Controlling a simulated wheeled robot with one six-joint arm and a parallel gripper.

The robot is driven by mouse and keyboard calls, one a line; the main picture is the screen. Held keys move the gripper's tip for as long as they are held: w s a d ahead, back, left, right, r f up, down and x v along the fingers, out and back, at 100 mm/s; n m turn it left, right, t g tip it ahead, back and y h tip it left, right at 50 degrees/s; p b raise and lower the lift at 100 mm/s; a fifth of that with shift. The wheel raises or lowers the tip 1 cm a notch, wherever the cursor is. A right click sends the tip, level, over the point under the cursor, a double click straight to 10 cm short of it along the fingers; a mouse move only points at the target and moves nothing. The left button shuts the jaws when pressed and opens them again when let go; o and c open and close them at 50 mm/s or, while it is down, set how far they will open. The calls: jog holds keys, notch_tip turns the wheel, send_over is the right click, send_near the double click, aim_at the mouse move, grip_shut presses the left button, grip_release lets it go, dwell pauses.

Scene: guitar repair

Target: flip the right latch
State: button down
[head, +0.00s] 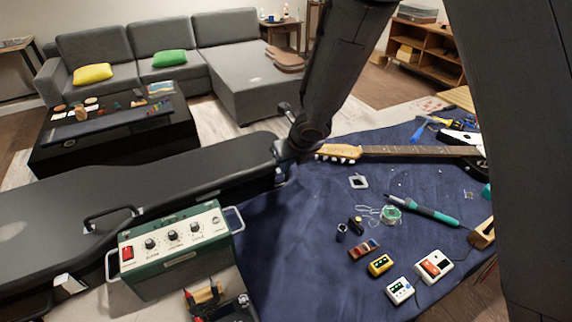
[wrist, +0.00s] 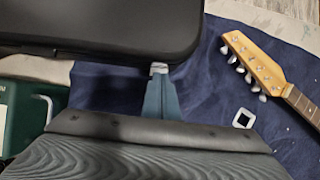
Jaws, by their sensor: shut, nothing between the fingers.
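The closed black guitar case (head: 190,172) lies across the left, and its narrow right end also shows at the top of the wrist view (wrist: 110,22). My gripper (head: 280,168) is at the front edge of that narrow end. In the wrist view my gripper (wrist: 159,72) is shut and empty, its fingertips at the case edge. A small pale metal piece shows right at the tips. I cannot tell whether it is the right latch or part of the fingers, or whether they touch. The right latch is otherwise hidden by my gripper in the head view.
A silver latch (head: 70,284) and a handle (head: 110,215) are farther left on the case. A green amplifier-like box (head: 175,250) stands before it. A guitar (head: 400,151) lies right on the blue cloth (head: 290,240), with several small tools and a soldering iron (head: 425,212).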

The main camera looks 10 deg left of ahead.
jog(key=shift+r, duration=0.1)
jog(key=p+v, duration=0.5)
jog(key=v, duration=0.6)
jog(key=shift+s+d, duration=0.35)
jog(key=shift+s, duration=0.1)
jog(key=d+r+m+h+b, duration=0.1)
jog(key=d+m+h+b, duration=0.2)
jog(key=d+m, duration=1.5)
jog(key=s+d+m+g, duration=0.1)
jog(key=s+d+m, duration=0.2)
jog(key=s+m, duration=0.2)
jog(key=s+d+f+m+g+b, duration=0.1)
jog(key=s+m, duration=0.4)
jog(key=m, duration=0.7)
jog(key=s+d+m+g+b, duration=0.1)
jog(key=s+d+m, duration=0.3)
jog(key=m, duration=0.4)
jog(key=shift+s+d+f+m+h, duration=0.2)
jog(key=shift+s+d+m+h, duration=0.1)
jog(key=shift+s, duration=0.5)
